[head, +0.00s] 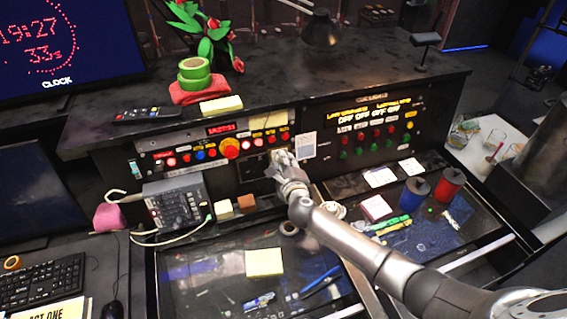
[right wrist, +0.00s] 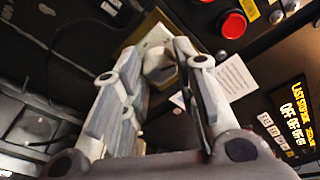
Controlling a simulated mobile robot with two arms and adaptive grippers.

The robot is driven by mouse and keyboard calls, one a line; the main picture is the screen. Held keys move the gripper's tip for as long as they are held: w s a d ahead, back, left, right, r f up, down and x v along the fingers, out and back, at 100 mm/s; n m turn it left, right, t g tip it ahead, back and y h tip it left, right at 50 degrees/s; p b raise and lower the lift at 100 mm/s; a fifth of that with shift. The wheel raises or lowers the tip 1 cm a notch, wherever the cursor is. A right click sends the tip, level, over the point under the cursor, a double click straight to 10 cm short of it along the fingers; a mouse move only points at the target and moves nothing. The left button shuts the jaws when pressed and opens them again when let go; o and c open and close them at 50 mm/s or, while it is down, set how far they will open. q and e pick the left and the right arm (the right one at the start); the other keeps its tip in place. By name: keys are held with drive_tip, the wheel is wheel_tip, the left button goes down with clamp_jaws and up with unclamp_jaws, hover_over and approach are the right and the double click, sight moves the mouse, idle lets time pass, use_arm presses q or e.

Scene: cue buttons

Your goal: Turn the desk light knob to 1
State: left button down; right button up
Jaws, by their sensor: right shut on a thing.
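My right gripper (head: 281,160) reaches the front panel of the black console, left of a small white paper note. In the right wrist view, the right gripper (right wrist: 160,62) has its fingers on both sides of a pale round knob (right wrist: 157,66) and is shut on it. The knob sits on a brass-coloured plate (right wrist: 150,33). In the head view my fingers mostly hide it, and its setting cannot be read. A black desk lamp (head: 321,31) stands on top of the console. My left gripper is not in view.
A red push button (head: 229,148) sits just left of the knob; a red button (right wrist: 233,24) also shows close by in the right wrist view. The white note (head: 305,146) is close on the right. A panel with several green and red buttons (head: 375,140) lies farther right.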

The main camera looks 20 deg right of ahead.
drive_tip(key=n+t, duration=0.1)
drive_tip(key=n, duration=0.9)
drive_tip(key=n+t, duration=0.1)
drive_tip(key=n, duration=0.9)
drive_tip(key=shift+d+f+n+y, duration=0.1)
drive_tip(key=shift+f+n+y, duration=0.1)
drive_tip(key=shift+n+y, duration=0.1)
idle(0.4)
drive_tip(key=o, duration=1)
drive_tip(key=shift+o, duration=0.2)
drive_tip(key=shift+s, duration=0.5)
drive_tip(key=s, duration=1.1)
drive_tip(key=shift+r, duration=0.2)
